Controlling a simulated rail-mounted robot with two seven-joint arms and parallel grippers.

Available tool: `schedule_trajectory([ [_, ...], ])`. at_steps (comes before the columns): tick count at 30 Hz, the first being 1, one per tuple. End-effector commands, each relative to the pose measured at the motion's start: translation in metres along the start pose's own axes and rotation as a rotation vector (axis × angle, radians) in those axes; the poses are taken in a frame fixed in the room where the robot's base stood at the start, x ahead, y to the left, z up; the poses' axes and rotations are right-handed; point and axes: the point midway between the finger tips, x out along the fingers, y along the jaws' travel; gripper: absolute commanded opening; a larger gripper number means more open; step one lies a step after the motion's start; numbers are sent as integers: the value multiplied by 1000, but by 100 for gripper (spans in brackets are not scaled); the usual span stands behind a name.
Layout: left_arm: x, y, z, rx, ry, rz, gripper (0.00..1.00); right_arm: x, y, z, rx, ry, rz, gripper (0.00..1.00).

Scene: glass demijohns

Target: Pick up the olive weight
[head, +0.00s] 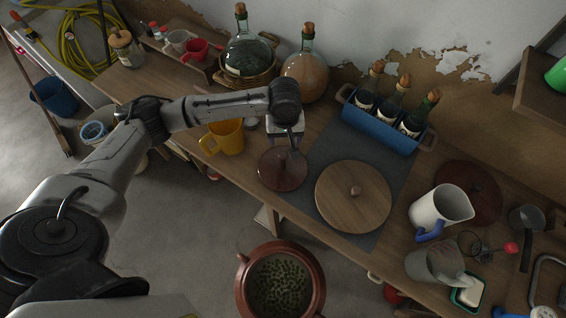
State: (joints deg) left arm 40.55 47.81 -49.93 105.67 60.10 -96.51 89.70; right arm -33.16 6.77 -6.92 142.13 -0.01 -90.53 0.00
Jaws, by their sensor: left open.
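One is a smaller dark reddish-brown disc (280,172). The other is a larger pale wooden disc (345,212) with a small knob at its middle. A terracotta pot (243,290) full of green olives (280,287) stands at the bottom of the head view. My left gripper (293,150) is open, pointing down at the far edge of the reddish-brown disc and partly covering it. I cannot tell whether it touches the disc. My right gripper is out of view.
A blue crate (378,128) of corked bottles stands behind the wooden disc. A yellow mug (228,138) is left of my left gripper. Glass demijohns (247,55) stand at the back. A white jug (438,208) and a metal jug (430,264) are at the right.

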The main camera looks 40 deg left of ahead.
Motion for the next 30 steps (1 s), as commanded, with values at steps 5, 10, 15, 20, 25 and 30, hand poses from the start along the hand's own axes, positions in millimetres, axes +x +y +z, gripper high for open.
schedule_trajectory([
  [5,3,-4,-10,-57,-1,-17,65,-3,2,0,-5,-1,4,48],
  [10,34,-5,-10,-61,-2,-17,65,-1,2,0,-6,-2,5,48],
  [15,58,-5,-10,-60,-1,-15,65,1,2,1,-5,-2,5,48],
  [20,72,-5,-10,-59,0,-15,65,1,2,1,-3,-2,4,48],
  [25,78,-5,-10,-58,0,-14,65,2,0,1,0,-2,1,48],
  [30,99,-8,-8,-58,-1,-15,65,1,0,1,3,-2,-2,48],
])
